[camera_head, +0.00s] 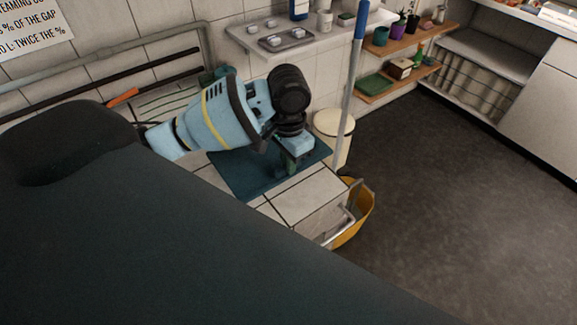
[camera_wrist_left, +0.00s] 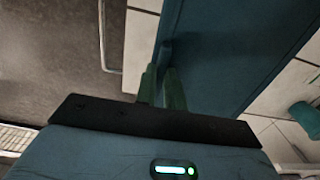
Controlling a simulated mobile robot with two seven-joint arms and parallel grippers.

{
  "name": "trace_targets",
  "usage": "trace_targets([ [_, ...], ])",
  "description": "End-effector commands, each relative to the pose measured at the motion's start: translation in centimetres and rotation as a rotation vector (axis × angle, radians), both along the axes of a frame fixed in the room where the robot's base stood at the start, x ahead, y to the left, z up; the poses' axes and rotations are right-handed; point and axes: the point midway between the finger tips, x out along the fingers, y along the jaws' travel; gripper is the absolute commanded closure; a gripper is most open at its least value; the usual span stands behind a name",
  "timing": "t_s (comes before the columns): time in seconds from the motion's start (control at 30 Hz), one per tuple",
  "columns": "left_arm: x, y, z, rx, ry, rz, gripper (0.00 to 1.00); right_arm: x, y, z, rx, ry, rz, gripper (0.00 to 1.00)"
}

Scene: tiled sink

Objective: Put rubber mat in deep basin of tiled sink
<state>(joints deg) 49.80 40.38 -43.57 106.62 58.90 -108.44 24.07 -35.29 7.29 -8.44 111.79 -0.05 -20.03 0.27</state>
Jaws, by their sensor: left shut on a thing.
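The rubber mat (camera_head: 236,178) is a flat dark teal rectangle on the white tiled top of the sink (camera_head: 312,196) in the head view. My left gripper (camera_head: 291,166) points down at the mat's right part. In the left wrist view the mat (camera_wrist_left: 235,45) stretches up and to the right. There the two green fingers of my left gripper (camera_wrist_left: 161,84) are shut at the mat's edge, around a small raised part of it. I cannot make out the deep basin; my dark body hides much of the sink. My right gripper is not in view.
A blue-handled pole (camera_head: 353,75) rises from a yellow bucket (camera_head: 358,212) at the sink's right end. A cream bin (camera_head: 334,130) stands behind. A wall shelf (camera_head: 300,38) holds small items. An orange-handled tool (camera_head: 124,97) lies at left. Floor at right is clear.

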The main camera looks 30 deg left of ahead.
Motion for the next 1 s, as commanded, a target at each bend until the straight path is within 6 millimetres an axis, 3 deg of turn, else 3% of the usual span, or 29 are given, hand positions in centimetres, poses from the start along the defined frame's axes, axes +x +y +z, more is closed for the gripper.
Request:
trace_targets([
  [0.23, -0.6, -1.0, 1.3, -0.004, -0.008, 0.070, 1.00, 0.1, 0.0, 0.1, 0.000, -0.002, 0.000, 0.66],
  [0.6, -3.8, -3.7, 4.6, -0.002, -0.006, 0.351, 1.00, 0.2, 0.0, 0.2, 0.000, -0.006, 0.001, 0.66],
  [1.0, -4.3, -4.0, 4.9, 0.000, -0.002, 0.394, 1.00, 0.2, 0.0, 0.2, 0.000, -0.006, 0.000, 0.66],
])
